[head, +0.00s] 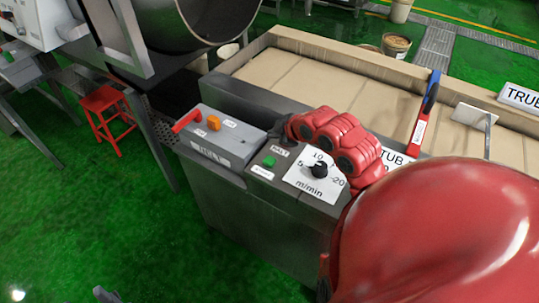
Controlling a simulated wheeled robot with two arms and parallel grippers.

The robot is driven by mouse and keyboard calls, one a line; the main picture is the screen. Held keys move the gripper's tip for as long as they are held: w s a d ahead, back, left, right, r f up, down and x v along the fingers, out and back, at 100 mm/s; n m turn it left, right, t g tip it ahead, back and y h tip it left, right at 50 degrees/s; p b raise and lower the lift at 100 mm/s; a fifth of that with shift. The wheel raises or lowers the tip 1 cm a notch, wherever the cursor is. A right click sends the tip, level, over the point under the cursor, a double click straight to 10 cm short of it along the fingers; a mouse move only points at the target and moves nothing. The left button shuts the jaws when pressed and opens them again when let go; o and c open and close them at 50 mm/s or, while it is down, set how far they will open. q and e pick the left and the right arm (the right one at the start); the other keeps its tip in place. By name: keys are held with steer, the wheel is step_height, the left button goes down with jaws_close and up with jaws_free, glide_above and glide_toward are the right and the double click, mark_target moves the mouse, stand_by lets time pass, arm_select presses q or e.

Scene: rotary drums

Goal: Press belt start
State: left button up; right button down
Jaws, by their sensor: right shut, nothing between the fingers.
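A green button (269,161) sits on the sloping metal control panel (318,208), with a white label below it and a "BELT" label beside it. I take it for the belt start. My right gripper (284,131) reaches in from the right over the panel's back edge. It is shut and empty, its dark tip just behind and to the right of the green button. A gap to the button seems to show; whether the tip touches the panel is unclear.
A black speed dial (318,170) marked m/min is right of the button. A grey box (222,140) with an orange button (213,122) and a red lever (187,120) stands to the left. The conveyor belt (310,82) runs behind. A red stool (106,112) stands on the green floor.

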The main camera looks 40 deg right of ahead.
mark_target(273, 162)
steer(key=shift+f, duration=0.1)
steer(key=shift+w+f+b, duration=0.1)
steer(key=shift+f+b, duration=2.55)
steer(key=shift+f, duration=1.65)
steer(key=shift+f+b, duration=0.35)
steer(key=shift+f, duration=0.05)
steer(key=shift+f+b, duration=0.4)
steer(key=shift+f, duration=0.15)
steer(key=shift+r, duration=0.15)
steer(key=shift+r+p, duration=0.5)
steer(key=shift+r, duration=0.3)
steer(key=shift+r+p, duration=1.3)
steer(key=shift+r, duration=1.25)
